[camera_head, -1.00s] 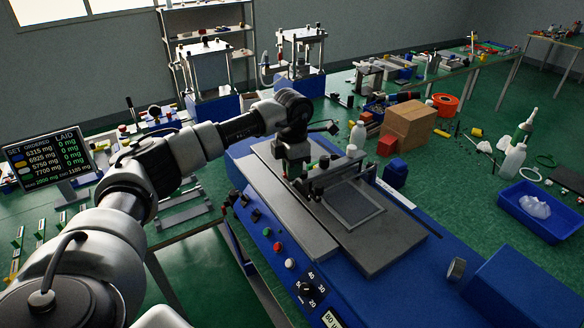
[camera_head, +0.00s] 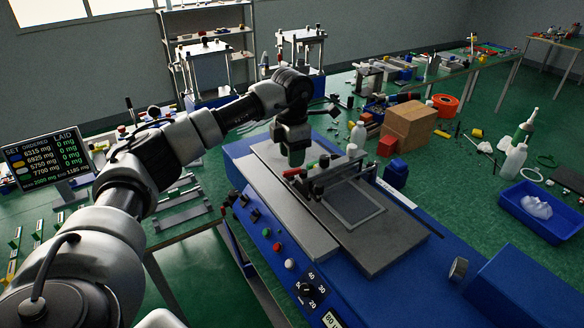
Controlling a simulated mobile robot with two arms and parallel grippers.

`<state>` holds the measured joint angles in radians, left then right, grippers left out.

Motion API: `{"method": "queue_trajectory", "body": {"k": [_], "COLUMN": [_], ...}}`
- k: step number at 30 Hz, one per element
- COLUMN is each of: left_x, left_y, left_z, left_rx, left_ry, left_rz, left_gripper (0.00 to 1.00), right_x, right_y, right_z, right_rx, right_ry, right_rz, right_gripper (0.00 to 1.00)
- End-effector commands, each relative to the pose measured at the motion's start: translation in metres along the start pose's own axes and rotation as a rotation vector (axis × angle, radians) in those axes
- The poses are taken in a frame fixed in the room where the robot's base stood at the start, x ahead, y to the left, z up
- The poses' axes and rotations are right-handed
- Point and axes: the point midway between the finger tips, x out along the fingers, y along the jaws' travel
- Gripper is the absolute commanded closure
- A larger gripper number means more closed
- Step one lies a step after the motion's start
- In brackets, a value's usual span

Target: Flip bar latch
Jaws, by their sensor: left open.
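A blue press (camera_head: 255,207) with grey top plates stands in the middle of the bench. A dark clamp bar (camera_head: 337,174) with small posts and knobs lies across the far end of a framed grey pad (camera_head: 353,205) on the top plate. I take this to be the bar latch; its catch is too small to make out. My left gripper (camera_head: 296,163) points down above the plate, just beyond and left of the bar's left end. It is open and appears empty and apart from the bar. Its fingertips are small and dark. My right gripper is not in view.
A blue tray (camera_head: 540,222) lies at the right. Knobs and buttons (camera_head: 310,290) line the press's near side. The front plate is clear.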

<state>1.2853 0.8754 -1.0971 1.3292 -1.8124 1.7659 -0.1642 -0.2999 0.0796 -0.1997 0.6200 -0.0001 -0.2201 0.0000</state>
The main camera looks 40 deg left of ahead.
Motion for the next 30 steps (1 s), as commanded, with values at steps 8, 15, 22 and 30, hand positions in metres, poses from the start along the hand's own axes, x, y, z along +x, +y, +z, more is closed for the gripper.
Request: {"method": "queue_trajectory", "body": {"k": [8,15,22,30], "left_x": [-0.051,-0.068,-0.069,-0.069], "left_y": [0.0,0.0,0.0,0.0], "left_z": [0.001,0.0,0.0,0.0], "left_rx": [0.0,0.0,0.0,0.0], "left_ry": [-0.004,0.0,0.0,0.0], "left_rz": [0.001,-0.001,-0.001,-0.001], "left_gripper": [0.6,0.6,0.6,0.6], "right_x": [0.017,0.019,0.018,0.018], "right_y": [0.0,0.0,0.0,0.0], "right_z": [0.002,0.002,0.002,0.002], "right_rx": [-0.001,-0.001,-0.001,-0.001], "right_ry": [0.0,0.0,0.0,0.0], "right_rz": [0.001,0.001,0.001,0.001], "right_gripper": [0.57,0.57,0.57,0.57]}}
